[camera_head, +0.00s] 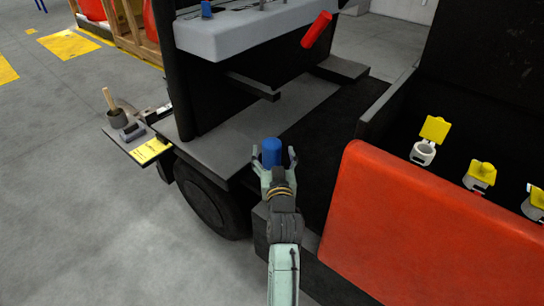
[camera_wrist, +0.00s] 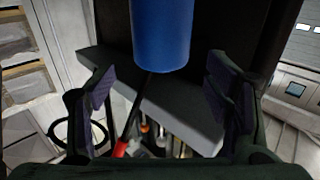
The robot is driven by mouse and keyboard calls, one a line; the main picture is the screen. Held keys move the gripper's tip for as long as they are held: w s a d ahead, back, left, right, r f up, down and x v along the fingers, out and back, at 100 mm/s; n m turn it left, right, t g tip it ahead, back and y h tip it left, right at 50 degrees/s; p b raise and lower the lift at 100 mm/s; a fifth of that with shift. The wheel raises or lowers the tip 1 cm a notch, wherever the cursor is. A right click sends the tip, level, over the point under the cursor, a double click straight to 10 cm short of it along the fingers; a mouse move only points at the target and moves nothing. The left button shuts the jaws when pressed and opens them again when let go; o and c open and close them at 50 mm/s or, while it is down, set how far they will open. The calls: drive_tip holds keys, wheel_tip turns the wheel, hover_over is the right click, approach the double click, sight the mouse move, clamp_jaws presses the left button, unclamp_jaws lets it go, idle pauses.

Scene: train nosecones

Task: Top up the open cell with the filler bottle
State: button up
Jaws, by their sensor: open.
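A blue cylindrical bottle (camera_head: 271,152), which looks like the filler bottle, is upright at my gripper in the head view. My gripper (camera_head: 273,160) is open, with one finger on each side of it. In the wrist view the bottle (camera_wrist: 162,35) comes down from the top edge between the spread fingers (camera_wrist: 165,100), with a gap on both sides. The open cell (camera_head: 423,154) is at the right behind the red panel, a white ring-shaped opening with its yellow cap (camera_head: 435,129) raised. Its fill level cannot be seen.
More yellow-capped cells (camera_head: 480,176) line the dark compartment to the right. The red panel (camera_head: 410,230) stands between them and my gripper. A side shelf (camera_head: 135,140) holds small items at left.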

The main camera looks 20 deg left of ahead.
drive_tip(key=p+x, duration=0.1)
drive_tip(key=x, duration=0.4)
drive_tip(key=shift+f, duration=0.1)
drive_tip(key=shift+c, duration=0.4)
clamp_jaws()
idle(0.4)
